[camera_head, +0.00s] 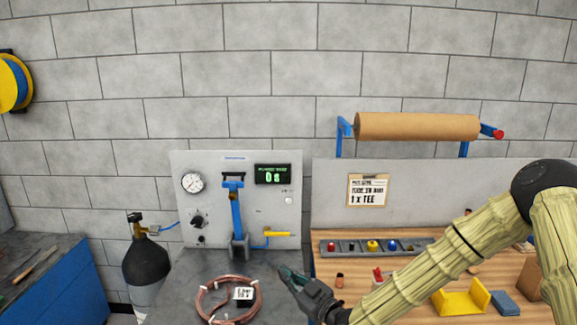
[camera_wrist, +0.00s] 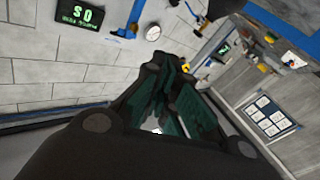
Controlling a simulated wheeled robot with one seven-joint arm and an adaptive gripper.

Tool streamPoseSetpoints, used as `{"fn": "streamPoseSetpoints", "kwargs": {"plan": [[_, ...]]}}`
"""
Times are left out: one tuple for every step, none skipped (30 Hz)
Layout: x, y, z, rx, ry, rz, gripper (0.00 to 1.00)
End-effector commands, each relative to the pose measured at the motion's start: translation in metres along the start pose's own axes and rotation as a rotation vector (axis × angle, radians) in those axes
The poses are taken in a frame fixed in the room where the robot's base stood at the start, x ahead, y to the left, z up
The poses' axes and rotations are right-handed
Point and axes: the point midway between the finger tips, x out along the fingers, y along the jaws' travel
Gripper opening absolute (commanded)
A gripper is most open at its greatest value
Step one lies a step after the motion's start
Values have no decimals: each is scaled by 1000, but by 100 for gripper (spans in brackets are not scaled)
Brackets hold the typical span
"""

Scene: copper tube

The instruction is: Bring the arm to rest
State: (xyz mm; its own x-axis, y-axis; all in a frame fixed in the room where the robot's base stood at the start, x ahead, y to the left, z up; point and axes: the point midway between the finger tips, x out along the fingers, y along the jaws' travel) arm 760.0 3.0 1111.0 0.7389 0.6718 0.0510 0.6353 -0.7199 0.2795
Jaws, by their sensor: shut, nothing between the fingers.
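My gripper (camera_head: 290,277) is shut and empty in the head view. It hangs over the gap between the grey bench and the wooden bench, just right of the copper coil. My arm (camera_head: 430,252) reaches in from the right edge, bent at a dark joint. In the wrist view my gripper's green fingers (camera_wrist: 165,105) lie together, with nothing seen between them. The copper tube coil (camera_head: 208,300) lies on the grey bench with a small labelled tag (camera_head: 243,294) at it.
A test panel (camera_head: 213,216) with gauge, display and blue lever stands behind the coil. A black gas cylinder (camera_head: 146,263) stands at its left. The wooden bench (camera_head: 335,266) holds a parts tray (camera_head: 345,247), a yellow holder (camera_head: 460,302) and a blue block (camera_head: 505,303). A paper roll (camera_head: 415,126) hangs above.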

Motion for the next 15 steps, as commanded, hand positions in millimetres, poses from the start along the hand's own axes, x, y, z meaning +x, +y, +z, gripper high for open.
{"fn": "streamPoseSetpoints", "kwargs": {"plan": [[-6,-12,18,28,-37,-13,0],[-10,-18,27,45,-60,-17,0],[-17,-29,44,74,-102,-28,0],[-22,-36,55,96,-131,-33,0],[-30,-44,69,120,-165,-40,0],[-40,-55,86,155,-213,-47,0],[-47,-64,99,180,-250,-53,0],[-56,-72,112,205,-287,-56,0],[-68,-83,129,240,-338,-60,0],[-77,-91,142,264,-377,-62,0],[-87,-99,154,289,-414,-63,0],[-101,-109,169,322,-466,-63,0],[-111,-116,181,345,-505,-63,0],[-122,-124,192,369,-543,-61,0],[-138,-133,206,399,-597,-58,0]]}}
